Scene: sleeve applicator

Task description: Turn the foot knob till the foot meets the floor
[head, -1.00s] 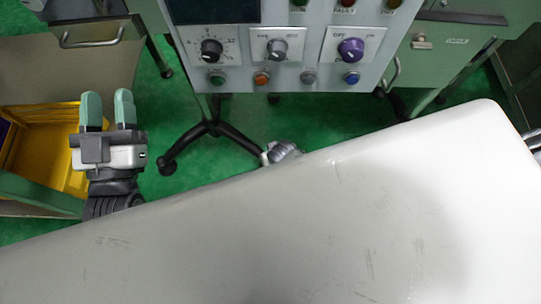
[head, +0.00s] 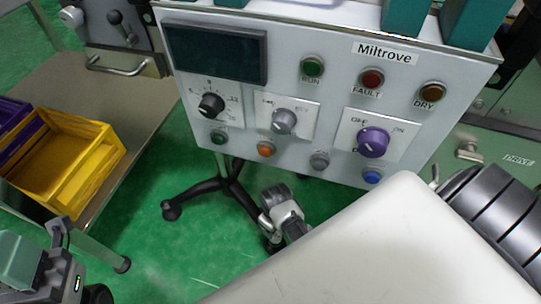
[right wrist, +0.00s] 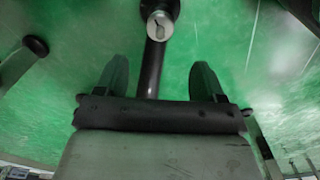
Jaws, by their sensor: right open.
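In the right wrist view, my right gripper (right wrist: 161,80) is open and empty, its two dark fingers apart. A dark leg (right wrist: 153,70) runs between and beyond them. At its far end is a round metal knob (right wrist: 160,25) with a dark mark, ahead of the fingertips and apart from them. Whether the foot below it touches the floor cannot be seen. In the head view, a wheeled black stand base (head: 225,188) stands under the control panel.
The Miltrove control panel (head: 300,120) has several knobs and buttons. A yellow crate (head: 62,160) sits on a low table at left. Green floor (head: 180,245) is open around the stand. My white body covers the lower right.

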